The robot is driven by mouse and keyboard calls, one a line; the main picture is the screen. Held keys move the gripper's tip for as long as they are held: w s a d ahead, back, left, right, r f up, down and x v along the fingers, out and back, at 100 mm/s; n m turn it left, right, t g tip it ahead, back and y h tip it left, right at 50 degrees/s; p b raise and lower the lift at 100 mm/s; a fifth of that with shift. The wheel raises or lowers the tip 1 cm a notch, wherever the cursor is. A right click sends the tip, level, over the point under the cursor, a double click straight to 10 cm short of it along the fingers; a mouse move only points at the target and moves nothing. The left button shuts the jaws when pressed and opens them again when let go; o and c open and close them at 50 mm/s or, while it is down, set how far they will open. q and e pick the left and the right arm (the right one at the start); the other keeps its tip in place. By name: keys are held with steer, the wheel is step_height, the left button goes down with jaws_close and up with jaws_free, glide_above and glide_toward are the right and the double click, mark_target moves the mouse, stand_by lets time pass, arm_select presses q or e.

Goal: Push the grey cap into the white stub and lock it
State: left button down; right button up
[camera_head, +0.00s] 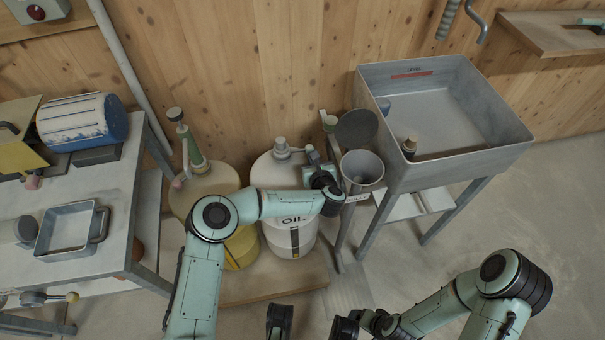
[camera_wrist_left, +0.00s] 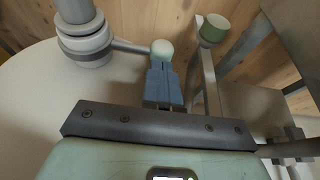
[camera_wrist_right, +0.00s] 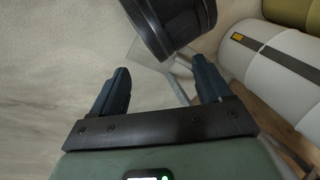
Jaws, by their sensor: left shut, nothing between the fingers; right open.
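The grey cap (camera_wrist_left: 84,38) stands on the stub on top of the white OIL container (camera_head: 291,225); it also shows in the head view (camera_head: 281,147). A thin lever with a pale green ball knob (camera_wrist_left: 162,48) reaches from the cap's collar. How deep the cap sits in the stub cannot be told. My left gripper (camera_wrist_left: 165,72) is shut and empty, its fingertips beside the knob, close to it or touching. In the head view my left arm hides part of the container. My right gripper (camera_wrist_right: 161,82) is open and empty, low over the floor.
A yellow container (camera_head: 208,187) stands left of the OIL container. A metal funnel (camera_head: 361,170) and a steel basin on legs (camera_head: 522,137) stand to the right. A workbench (camera_head: 115,207) is at the left. Floor at the right front is clear.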

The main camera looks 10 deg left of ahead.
arm_select(q)
steer(key=shift+w+f+n+y+b, duration=0.1)
steer(key=shift+w+n+y+b, duration=0.35)
steer(key=shift+w, duration=0.25)
steer(key=shift+w+b, duration=0.5)
steer(key=shift+w, duration=0.4)
arm_select(e)
steer(key=shift+t+h, duration=0.3)
steer(key=shift+t, duration=0.3)
steer(key=shift+w+d+f, duration=0.3)
steer(key=shift+w+f, duration=0.1)
steer(key=shift+w, duration=0.2)
steer(key=shift+w+d+f, duration=0.25)
steer(key=shift+w+f, duration=0.15)
steer(key=shift+w, duration=0.2)
steer(key=shift+w+d+f, duration=0.3)
steer(key=shift+w+f, duration=0.1)
steer(key=shift+w, duration=0.2)
